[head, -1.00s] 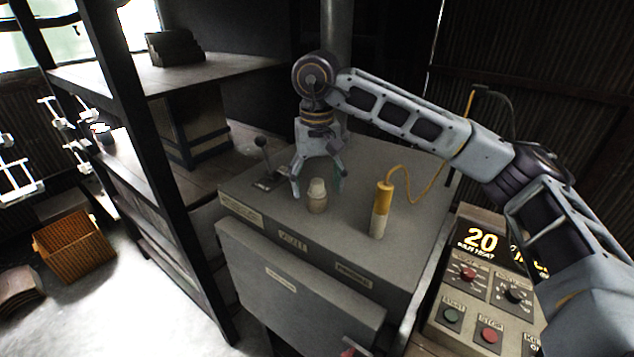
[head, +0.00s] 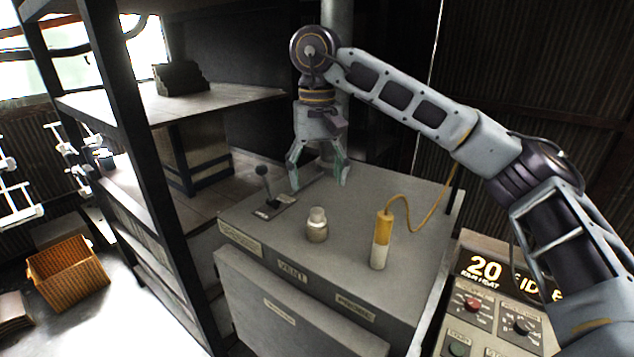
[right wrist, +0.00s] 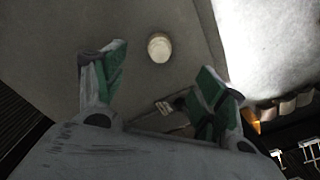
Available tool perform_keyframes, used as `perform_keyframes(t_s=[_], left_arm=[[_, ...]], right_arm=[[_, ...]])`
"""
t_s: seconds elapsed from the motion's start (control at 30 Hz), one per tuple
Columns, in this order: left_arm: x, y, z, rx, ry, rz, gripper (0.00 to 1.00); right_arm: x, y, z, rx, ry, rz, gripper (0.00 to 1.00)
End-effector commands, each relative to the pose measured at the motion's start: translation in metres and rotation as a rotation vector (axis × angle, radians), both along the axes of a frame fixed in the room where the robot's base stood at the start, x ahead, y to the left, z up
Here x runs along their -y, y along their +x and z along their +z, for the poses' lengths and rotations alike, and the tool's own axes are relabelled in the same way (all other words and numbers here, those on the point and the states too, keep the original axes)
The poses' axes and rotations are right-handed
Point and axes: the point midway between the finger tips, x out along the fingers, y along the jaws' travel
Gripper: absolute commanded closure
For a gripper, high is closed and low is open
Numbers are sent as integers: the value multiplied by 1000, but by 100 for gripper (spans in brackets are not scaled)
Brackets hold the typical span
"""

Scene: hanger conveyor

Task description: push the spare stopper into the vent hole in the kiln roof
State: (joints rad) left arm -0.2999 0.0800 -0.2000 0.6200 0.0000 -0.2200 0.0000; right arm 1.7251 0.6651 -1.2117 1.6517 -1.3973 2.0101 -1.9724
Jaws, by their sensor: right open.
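The stopper (head: 316,225), with a pale top and a tan lower part, stands upright on the grey kiln roof (head: 345,205), behind the "VENT" label (head: 292,271). No open vent hole shows; I cannot tell whether the stopper sits in it or on the surface. In the right wrist view the stopper (right wrist: 159,47) is a pale round shape beyond the fingertips. My right gripper (head: 320,184) is open and empty, above and behind the stopper, apart from it. Its green-padded fingers also show in the right wrist view (right wrist: 160,77). My left gripper is not in view.
A yellow and white probe (head: 381,240) with a yellow cable stands to the right of the stopper. A lever (head: 264,185) rises at the roof's left. A control panel (head: 490,310) is at lower right, shelving at left, and an orange crate (head: 68,272) on the floor.

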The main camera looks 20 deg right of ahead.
Motion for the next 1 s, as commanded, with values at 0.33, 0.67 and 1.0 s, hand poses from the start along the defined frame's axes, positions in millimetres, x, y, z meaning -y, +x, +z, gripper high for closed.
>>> perform_keyframes(t_s=[0.33,0.67,1.0], left_arm=[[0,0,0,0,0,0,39],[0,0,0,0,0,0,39],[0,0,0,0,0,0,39]], right_arm=[[0,0,21,2,0,0,29],[0,0,25,0,0,0,29],[0,0,25,0,0,0,29]])
